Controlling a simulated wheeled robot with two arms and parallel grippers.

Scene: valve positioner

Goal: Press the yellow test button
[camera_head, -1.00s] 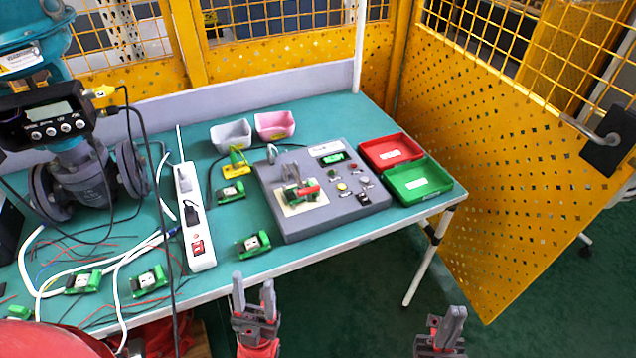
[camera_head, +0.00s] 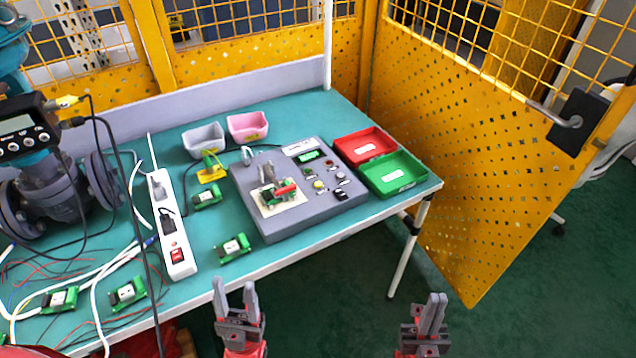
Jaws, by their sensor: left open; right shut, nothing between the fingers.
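The yellow test button (camera_head: 319,184) is a small round cap on the right part of the grey test box (camera_head: 312,211). The box sits on the teal table and has a small green display (camera_head: 308,157), a few other buttons and a black switch (camera_head: 341,195). A green board with a red part (camera_head: 279,194) sits in the fixture on the box. My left gripper (camera_head: 234,290) is open and empty in front of the table's front edge. My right gripper (camera_head: 433,307) is shut and empty, off the table, right of and nearer than the box.
Red (camera_head: 350,150) and green (camera_head: 417,180) trays stand right of the box; grey (camera_head: 203,139) and pink (camera_head: 247,126) bins stand behind it. A white power strip (camera_head: 164,215), cables and several green boards lie left. A yellow mesh fence (camera_head: 450,150) stands right.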

